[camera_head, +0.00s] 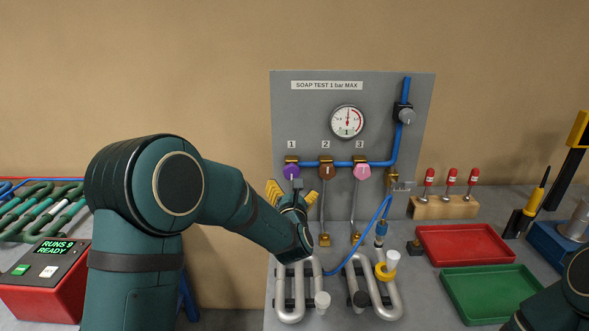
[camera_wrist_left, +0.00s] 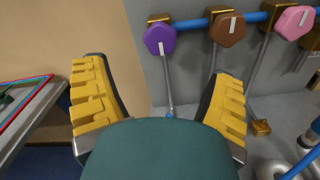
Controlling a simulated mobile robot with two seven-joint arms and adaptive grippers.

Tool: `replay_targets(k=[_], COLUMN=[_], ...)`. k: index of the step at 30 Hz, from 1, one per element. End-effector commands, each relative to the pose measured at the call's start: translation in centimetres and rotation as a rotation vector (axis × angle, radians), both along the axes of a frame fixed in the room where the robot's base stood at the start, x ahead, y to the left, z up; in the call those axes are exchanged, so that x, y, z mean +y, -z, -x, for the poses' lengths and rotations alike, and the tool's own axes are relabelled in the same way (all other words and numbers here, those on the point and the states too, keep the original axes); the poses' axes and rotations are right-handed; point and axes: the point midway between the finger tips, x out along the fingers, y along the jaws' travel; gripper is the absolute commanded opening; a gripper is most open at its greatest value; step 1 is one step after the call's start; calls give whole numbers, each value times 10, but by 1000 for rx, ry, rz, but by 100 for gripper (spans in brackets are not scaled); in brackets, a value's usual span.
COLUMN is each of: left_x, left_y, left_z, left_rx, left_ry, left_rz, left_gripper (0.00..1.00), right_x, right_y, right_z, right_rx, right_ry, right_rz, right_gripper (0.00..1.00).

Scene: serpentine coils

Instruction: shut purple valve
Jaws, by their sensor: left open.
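The purple valve knob (camera_head: 291,171) is under label 1 on the grey panel, at the left end of the blue pipe. In the left wrist view the purple knob (camera_wrist_left: 160,40) is hexagonal, with a roughly upright white mark. My left gripper (camera_head: 292,196) is open, with yellow-padded fingers just below and in front of the knob. In the wrist view the knob lies ahead, between and beyond the fingers of the left gripper (camera_wrist_left: 156,78), apart from both. The gripper appears empty. My right gripper is out of view.
A brown knob (camera_head: 327,172) and a pink knob (camera_head: 362,172) sit close to the right. A gauge (camera_head: 347,121) is above. Metal coils (camera_head: 296,290) and a blue hose (camera_head: 360,248) lie below. A red tray (camera_head: 468,259) and green tray (camera_head: 492,317) stand right.

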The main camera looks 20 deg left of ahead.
Motion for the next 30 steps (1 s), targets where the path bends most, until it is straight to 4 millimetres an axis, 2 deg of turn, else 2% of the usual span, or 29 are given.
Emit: replay_targets(k=[9,15,21,30], left_x=[17,25,30,32], left_y=[0,0,0,0], left_z=[-60,-90,-106,-111], left_rx=[0,1,1,2], left_ry=[0,1,1,2], left_rz=[-2,-1,-1,-1], left_gripper=[84,84,84,84], right_x=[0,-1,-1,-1], right_y=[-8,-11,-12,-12], right_z=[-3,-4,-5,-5], right_rx=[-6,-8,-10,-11], right_ry=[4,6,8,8], right_rz=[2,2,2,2], right_gripper=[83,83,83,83])
